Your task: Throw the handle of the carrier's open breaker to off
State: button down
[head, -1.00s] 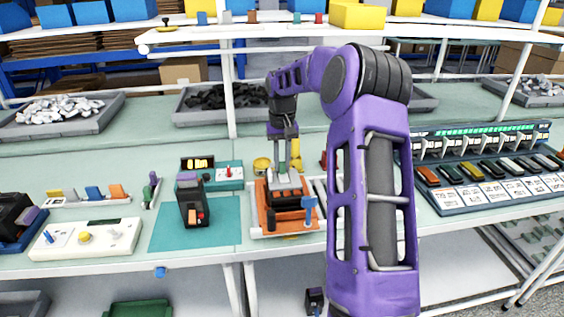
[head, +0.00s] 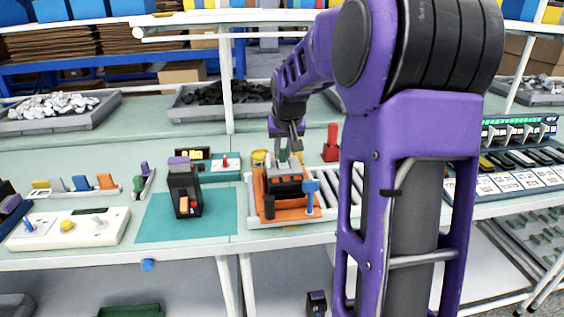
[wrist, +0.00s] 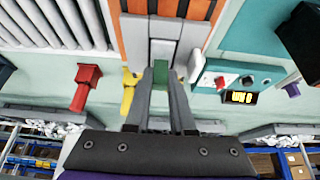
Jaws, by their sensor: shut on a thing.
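The orange carrier (head: 292,213) sits on the bench in a white-edged tray, with dark and grey breaker modules (head: 285,186) in it. A blue knob (head: 311,186) stands at its front right. My gripper (head: 289,157) is at the carrier's back end, pointing down.
A red post (head: 332,146) stands right of the carrier, and a teal box (head: 222,173) with a red knob is left. A black device (head: 183,190) stands on a teal mat (head: 160,226). My arm hides part of the bench at right. The mat's front is clear.

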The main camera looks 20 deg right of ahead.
aim_at(283, 159)
jog(key=t, duration=0.1)
jog(key=s+t, duration=0.1)
jog(key=shift+s+a+f+t+h, duration=0.15)
jog(key=shift+s+a+t+h, duration=0.15)
jog(key=shift+h, duration=0.1)
jog(key=shift+s+a+f+t+h, duration=0.1)
jog(key=shift+s+f+t+h, duration=0.15)
jog(key=shift+t, duration=0.65)
jog(key=shift+s+f+t+h, duration=0.1)
jog(key=shift+s+t+h, duration=0.2)
jog(key=shift+t, duration=0.6)
jog(key=c, duration=0.8)
grip_release()
jog(key=shift+o, duration=0.2)
jog(key=shift+s, duration=0.1)
